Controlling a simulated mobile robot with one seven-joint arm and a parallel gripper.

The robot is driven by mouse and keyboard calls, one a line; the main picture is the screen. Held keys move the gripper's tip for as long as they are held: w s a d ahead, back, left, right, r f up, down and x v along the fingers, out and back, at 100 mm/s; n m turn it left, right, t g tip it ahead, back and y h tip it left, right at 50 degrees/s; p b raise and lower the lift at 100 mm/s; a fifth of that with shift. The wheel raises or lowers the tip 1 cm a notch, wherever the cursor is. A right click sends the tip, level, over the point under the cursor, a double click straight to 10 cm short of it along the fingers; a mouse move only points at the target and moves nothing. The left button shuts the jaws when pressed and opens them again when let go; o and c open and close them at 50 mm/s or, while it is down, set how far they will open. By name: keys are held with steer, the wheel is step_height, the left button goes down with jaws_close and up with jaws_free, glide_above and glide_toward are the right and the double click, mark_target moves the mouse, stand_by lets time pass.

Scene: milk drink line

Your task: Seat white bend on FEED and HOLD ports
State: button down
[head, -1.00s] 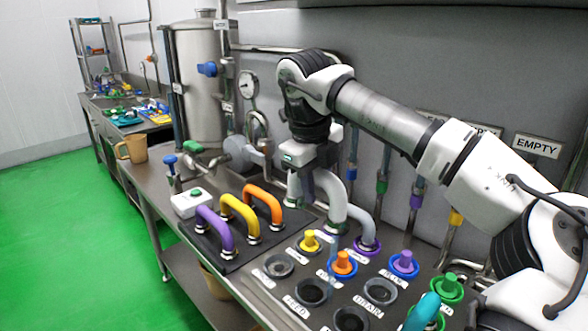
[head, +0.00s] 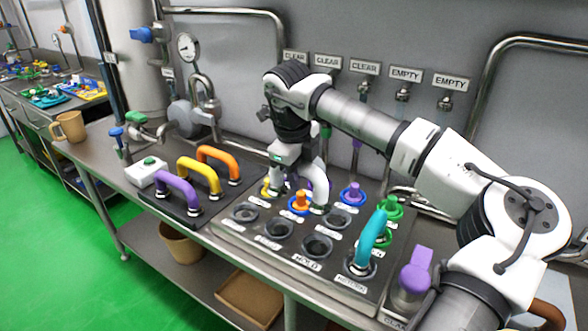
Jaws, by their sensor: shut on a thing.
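My gripper (head: 284,158) is shut on the white bend (head: 320,176) above the back part of the port panel (head: 225,226). The bend's right leg hangs down between the orange plug and an open port. Its other leg is partly hidden by the gripper. I cannot tell whether the bend's ends touch the panel. The FEED port (head: 280,229) and the HOLD port (head: 318,245) are dark, open rings in the front row.
A teal bend (head: 369,238) stands at the panel's right, near green (head: 390,206) and purple (head: 418,268) fittings. An orange plug (head: 300,202) and a blue-ringed purple plug (head: 351,191) stand behind the front ports. Purple, yellow and orange handles (head: 199,175) stand left on a dark mat.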

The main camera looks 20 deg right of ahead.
steer(key=shift+f+b, duration=3.7)
steer(key=shift+f, duration=2.45)
steer(key=c, duration=1)
jaws_free()
steer(key=r, duration=0.4)
steer(key=s+a+r+b, duration=0.1)
steer(key=r, duration=0.4)
steer(key=a+r, duration=0.1)
steer(key=r, duration=0.3)
steer(key=shift+s+r+b, duration=0.3)
steer(key=shift+b, duration=0.05)
